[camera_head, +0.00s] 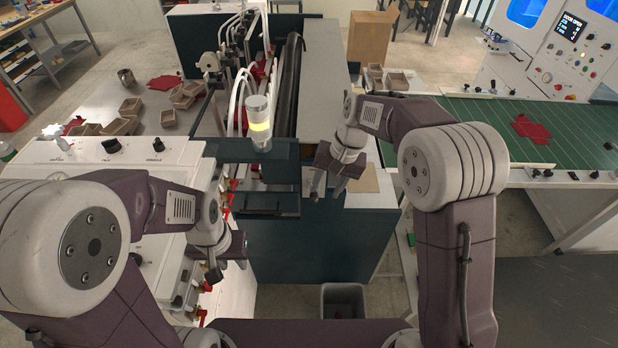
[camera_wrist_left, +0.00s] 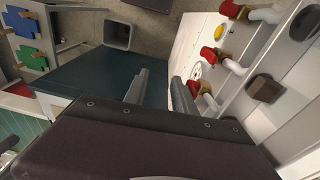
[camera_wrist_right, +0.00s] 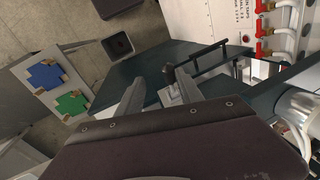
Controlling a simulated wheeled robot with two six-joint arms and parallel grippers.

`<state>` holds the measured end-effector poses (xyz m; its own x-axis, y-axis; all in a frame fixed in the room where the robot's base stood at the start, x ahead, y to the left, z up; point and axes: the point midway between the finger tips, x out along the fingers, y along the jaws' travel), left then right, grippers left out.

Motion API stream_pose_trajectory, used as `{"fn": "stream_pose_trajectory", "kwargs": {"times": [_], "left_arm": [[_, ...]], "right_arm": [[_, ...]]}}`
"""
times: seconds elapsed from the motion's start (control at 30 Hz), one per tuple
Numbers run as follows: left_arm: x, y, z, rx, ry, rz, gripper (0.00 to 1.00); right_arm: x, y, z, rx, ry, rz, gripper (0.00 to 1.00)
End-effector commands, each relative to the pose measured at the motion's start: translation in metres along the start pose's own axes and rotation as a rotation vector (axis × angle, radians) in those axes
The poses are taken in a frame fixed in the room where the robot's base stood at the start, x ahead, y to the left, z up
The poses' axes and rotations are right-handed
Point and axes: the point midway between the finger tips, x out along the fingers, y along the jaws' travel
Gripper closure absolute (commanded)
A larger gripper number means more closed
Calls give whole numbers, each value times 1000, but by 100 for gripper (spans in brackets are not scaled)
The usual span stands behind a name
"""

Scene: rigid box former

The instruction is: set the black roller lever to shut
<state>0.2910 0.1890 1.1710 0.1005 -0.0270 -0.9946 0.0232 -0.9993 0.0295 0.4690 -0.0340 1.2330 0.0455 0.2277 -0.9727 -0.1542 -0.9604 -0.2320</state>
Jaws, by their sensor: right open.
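In the right wrist view a dark knob (camera_wrist_right: 168,69) shows beyond the finger gap, by a small pale plate (camera_wrist_right: 172,95) on the dark teal cabinet. It looks like the black roller lever, but its setting cannot be told. I cannot make it out in the head view, where my right arm covers that area. My right gripper (camera_head: 327,190) is open and empty above the cabinet's near end; its fingers also show in the right wrist view (camera_wrist_right: 160,92). My left gripper (camera_head: 230,260) is open and empty beside the white panel with red taps; its fingers show in the left wrist view (camera_wrist_left: 160,90).
Red-handled taps (camera_wrist_right: 262,30) line the white panel at left. A grey bin (camera_head: 343,300) is on the floor in front. A green conveyor (camera_head: 470,115) is at right.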

Motion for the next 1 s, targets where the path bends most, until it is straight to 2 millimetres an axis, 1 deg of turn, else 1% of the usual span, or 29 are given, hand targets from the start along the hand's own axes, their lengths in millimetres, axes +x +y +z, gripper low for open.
{"fn": "stream_pose_trajectory", "kwargs": {"times": [0.03, 0.1, 0.27, 0.37, 0.6, 0.7, 0.83, 1.0], "left_arm": [[-11, 0, -1, 0, -1, 0, 68], [-12, 0, -1, 0, -1, 0, 68], [-10, 0, 0, 0, -1, 0, 68], [-16, 0, -1, 1, -1, 0, 68], [-34, 1, -3, 0, -1, 0, 68], [-39, 1, -4, 0, -1, 0, 68], [-41, 1, -4, 0, -1, 0, 68], [-40, 1, -4, 0, -1, 0, 68]], "right_arm": [[-11, -12, -5, 0, -6, -11, 57], [-13, -20, -8, 3, -13, -22, 57], [-10, -23, -8, 4, -15, -27, 57], [1, -23, -8, 4, -17, -25, 57], [50, -24, -7, 3, -17, -24, 57], [66, -24, -7, 4, -16, -25, 57], [77, -24, -8, 3, -12, -25, 57], [80, -24, -8, 3, -10, -26, 57]]}}
